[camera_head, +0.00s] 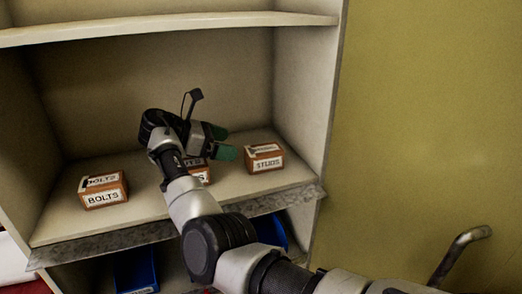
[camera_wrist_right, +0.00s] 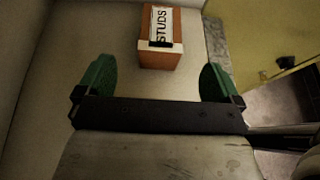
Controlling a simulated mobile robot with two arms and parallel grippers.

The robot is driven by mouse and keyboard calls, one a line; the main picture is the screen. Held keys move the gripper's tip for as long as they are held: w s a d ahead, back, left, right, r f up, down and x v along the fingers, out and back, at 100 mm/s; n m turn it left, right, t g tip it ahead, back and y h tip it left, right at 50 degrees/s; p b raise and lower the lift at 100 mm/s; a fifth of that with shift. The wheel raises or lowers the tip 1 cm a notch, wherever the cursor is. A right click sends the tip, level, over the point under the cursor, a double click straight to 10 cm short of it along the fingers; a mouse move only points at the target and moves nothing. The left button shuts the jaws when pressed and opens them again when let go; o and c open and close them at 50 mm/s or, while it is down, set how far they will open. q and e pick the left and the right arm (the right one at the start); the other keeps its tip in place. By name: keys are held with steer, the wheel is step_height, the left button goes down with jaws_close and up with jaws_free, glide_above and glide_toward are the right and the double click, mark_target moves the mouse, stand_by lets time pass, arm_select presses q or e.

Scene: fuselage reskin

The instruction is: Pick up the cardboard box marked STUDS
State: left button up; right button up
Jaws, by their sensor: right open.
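The cardboard box marked STUDS (camera_head: 265,158) sits on the shelf board at the right, near the right side wall. It also shows in the right wrist view (camera_wrist_right: 160,50), ahead of the fingers and roughly between their lines. My right gripper (camera_head: 223,143) is left of the box in the head view, with green fingertips pointing toward it. In the right wrist view the gripper (camera_wrist_right: 160,85) is open and empty, its two green fingers wide apart. The box is apart from the fingers. My left gripper is not in view.
A box marked BOLTS (camera_head: 103,191) sits at the left of the same shelf. Another labelled box (camera_head: 203,175) is mostly hidden behind my right arm. An upper shelf (camera_head: 170,30) runs overhead. Blue bins (camera_head: 136,270) stand below. The shelf's right side wall is close to the STUDS box.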

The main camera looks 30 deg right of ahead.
mark_target(259, 149)
steer(key=shift+s+d+f, duration=0.15)
steer(key=shift+d, duration=0.25)
steer(key=p+x, duration=0.1)
steer(key=x, duration=0.2)
steer(key=shift+s+d+p, duration=0.3)
steer(key=shift+d, duration=0.05)
steer(key=shift+d+f, duration=0.15)
steer(key=shift+d, duration=0.15)
steer(key=p+x, duration=0.2)
steer(key=x, duration=0.3)
steer(key=shift+w+p, duration=0.1)
steer(key=shift+p, duration=0.3)
steer(key=shift+d+f, duration=0.15)
steer(key=shift+d, duration=0.05)
steer(key=shift+a, duration=0.15)
steer(key=c, duration=1.1)
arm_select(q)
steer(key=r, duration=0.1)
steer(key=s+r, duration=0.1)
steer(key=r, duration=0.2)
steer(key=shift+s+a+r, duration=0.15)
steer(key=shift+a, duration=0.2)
arm_select(e)
steer(key=shift+c, duration=1)
